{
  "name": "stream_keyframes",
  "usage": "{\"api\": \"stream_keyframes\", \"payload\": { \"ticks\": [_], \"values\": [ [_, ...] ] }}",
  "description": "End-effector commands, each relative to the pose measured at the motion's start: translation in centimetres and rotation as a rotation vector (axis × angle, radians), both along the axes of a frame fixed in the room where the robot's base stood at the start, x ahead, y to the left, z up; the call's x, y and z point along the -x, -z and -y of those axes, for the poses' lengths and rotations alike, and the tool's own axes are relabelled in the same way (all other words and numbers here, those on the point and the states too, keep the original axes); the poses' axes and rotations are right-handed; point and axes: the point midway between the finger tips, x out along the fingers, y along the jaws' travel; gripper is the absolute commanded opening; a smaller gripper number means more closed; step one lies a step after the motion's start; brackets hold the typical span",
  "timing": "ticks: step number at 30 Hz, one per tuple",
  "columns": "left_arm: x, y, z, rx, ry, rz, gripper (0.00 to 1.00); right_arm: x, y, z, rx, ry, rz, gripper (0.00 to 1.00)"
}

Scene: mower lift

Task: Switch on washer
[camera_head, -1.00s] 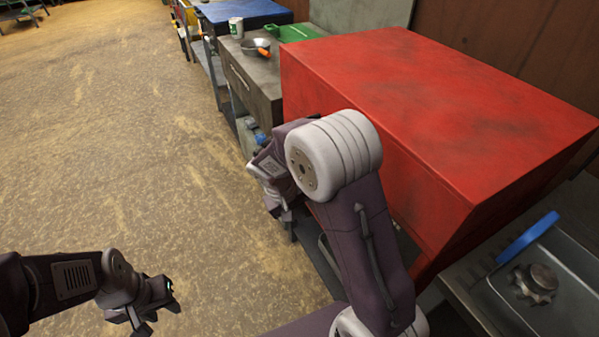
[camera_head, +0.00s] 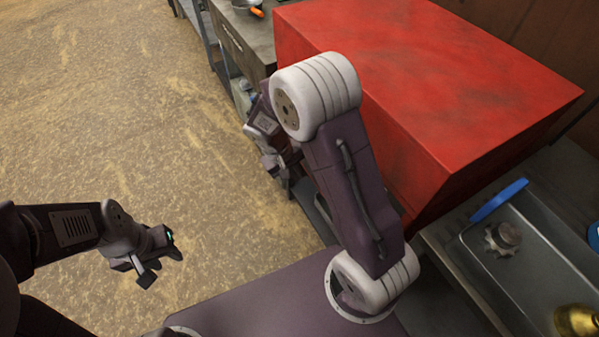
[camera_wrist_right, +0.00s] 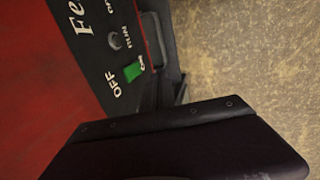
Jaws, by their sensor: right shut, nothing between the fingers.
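The washer is a large red box (camera_head: 430,90) at the right of the head view. In the right wrist view its black control panel (camera_wrist_right: 95,55) carries OFF and ON labels, a green switch (camera_wrist_right: 134,71) and a round dark knob (camera_wrist_right: 114,41). My right gripper (camera_head: 277,165) is shut and empty beside the washer's front left side. Its dark jaw (camera_wrist_right: 190,140) fills the bottom of the wrist view, apart from the switch in the picture. My left gripper (camera_head: 160,266) hangs over the floor at the lower left, its finger gap too small to judge.
A grey bench (camera_head: 243,35) with a pan stands beyond the washer. A metal tray (camera_head: 540,255) at the right holds a gear (camera_head: 503,238) and a brass part (camera_head: 577,320); a blue strip (camera_head: 498,200) lies at its edge. The sandy floor (camera_head: 130,130) at the left is clear.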

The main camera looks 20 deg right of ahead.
Motion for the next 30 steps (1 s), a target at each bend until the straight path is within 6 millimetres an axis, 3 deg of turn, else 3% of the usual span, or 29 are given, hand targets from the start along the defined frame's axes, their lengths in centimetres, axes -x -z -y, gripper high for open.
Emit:
{"api": "stream_keyframes", "payload": {
  "ticks": [3, 9, 17, 30],
  "values": [
    [0.0, 1.4, 0.0, 0.0, 0.0, 0.0, 0.36, 0.1, 3.1, 0.9, 0.0, 0.002, -0.005, 0.0],
    [0.0, 2.8, 0.0, 0.0, 0.0, 0.0, 0.36, -0.1, 6.7, 2.4, 0.0, 0.003, -0.002, 0.0],
    [0.0, 2.9, 0.0, 0.0, 0.0, 0.0, 0.36, -0.4, 6.5, 5.7, -0.001, 0.002, 0.0, 0.0],
    [0.0, 3.1, 0.0, 0.0, 0.0, 0.0, 0.36, -0.5, 6.8, 6.3, 0.0, 0.001, -0.001, 0.0]
  ]
}}
